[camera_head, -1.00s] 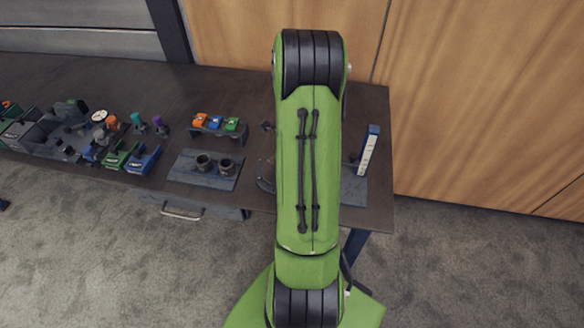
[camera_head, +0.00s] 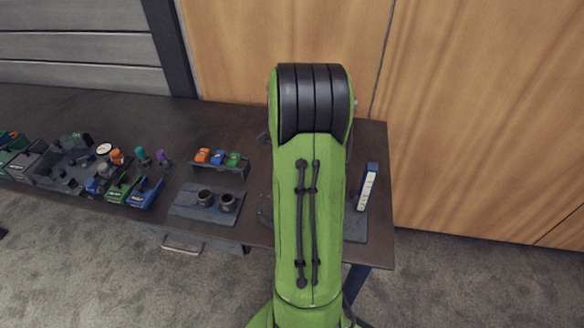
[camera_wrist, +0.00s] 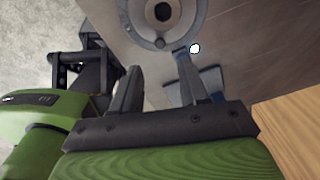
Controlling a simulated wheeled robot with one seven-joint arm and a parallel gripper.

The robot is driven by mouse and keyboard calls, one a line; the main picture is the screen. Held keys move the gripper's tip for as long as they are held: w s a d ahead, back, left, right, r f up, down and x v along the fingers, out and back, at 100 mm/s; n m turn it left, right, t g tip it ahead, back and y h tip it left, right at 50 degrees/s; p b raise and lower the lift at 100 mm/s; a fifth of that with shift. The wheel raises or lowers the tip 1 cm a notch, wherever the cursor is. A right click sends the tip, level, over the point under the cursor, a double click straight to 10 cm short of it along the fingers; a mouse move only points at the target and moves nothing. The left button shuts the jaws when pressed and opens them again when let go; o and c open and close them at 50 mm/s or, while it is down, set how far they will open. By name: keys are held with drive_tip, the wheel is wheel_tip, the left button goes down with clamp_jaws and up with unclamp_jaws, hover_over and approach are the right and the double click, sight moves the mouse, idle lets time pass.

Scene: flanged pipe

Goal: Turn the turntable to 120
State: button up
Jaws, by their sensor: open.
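In the wrist view a round grey disc with a raised rim and a dark central hole (camera_wrist: 163,12) shows at the top edge; it looks like the turntable, and its upper part is cut off. My gripper (camera_wrist: 158,62) is open, its two fingers apart just below the disc. I see nothing between the fingers. A small white round spot (camera_wrist: 195,48) lies by the right fingertip. In the head view my green arm covers the gripper and most of the turntable's area. Only a dark curved edge (camera_head: 265,208) shows left of the arm. No angle marking is readable.
The dark table (camera_head: 375,145) carries a blue-and-white upright scale (camera_head: 368,188) right of my arm. A wooden wall (camera_head: 480,120) stands behind.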

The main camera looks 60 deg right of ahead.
wheel_tip(320, 180, up, 7)
drive_tip(key=shift+r+p, duration=0.2)
drive_tip(key=shift+p, duration=0.25)
